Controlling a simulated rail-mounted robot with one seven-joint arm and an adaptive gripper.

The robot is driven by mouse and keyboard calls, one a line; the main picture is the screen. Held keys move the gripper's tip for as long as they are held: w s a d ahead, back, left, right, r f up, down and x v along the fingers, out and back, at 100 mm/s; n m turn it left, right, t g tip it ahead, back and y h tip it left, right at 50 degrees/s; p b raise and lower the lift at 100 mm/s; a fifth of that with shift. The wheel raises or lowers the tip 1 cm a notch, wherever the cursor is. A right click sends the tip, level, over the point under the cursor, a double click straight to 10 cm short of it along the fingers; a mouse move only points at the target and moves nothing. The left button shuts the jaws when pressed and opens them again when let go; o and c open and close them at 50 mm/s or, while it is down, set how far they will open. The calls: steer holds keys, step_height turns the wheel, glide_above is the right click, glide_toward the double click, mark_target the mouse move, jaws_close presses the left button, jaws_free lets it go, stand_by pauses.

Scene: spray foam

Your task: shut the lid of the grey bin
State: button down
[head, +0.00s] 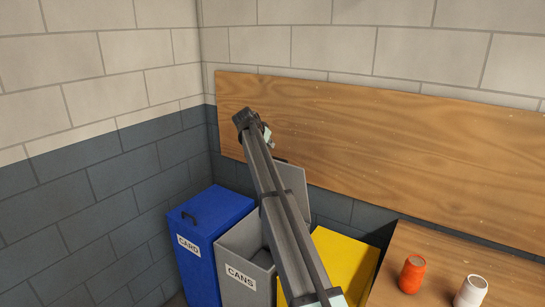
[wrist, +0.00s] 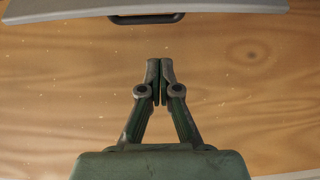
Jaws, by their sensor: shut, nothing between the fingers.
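The grey bin (head: 237,263) stands between a blue and a yellow bin, with a "CANS" label on its front. Its grey lid (head: 293,184) stands raised at the back, and the bin's mouth is open. My arm crosses in front of the bin and hides part of the lid and opening. In the wrist view, my gripper (wrist: 160,62) is shut and empty, its fingertips together. The lid's edge (wrist: 220,7) with its dark handle (wrist: 146,18) shows above the fingertips in that view, apart from them. I cannot make out the fingers in the head view.
The blue bin (head: 214,225) on the left is closed. The yellow bin (head: 345,262) is on the right. A wooden board (head: 390,140) covers the wall behind.

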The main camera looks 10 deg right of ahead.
steer(key=w+d+f+p, duration=0.4)
steer(key=w+d, duration=0.2)
steer(key=shift+s+a+f+p, duration=0.3)
steer(key=shift+s+a+f, duration=0.15)
steer(key=shift+s+f, duration=0.2)
steer(key=shift+s+a+f+p, duration=0.3)
steer(key=shift+s+a+f, duration=0.2)
steer(key=shift+s, duration=0.25)
steer(key=shift+s+f, duration=0.1)
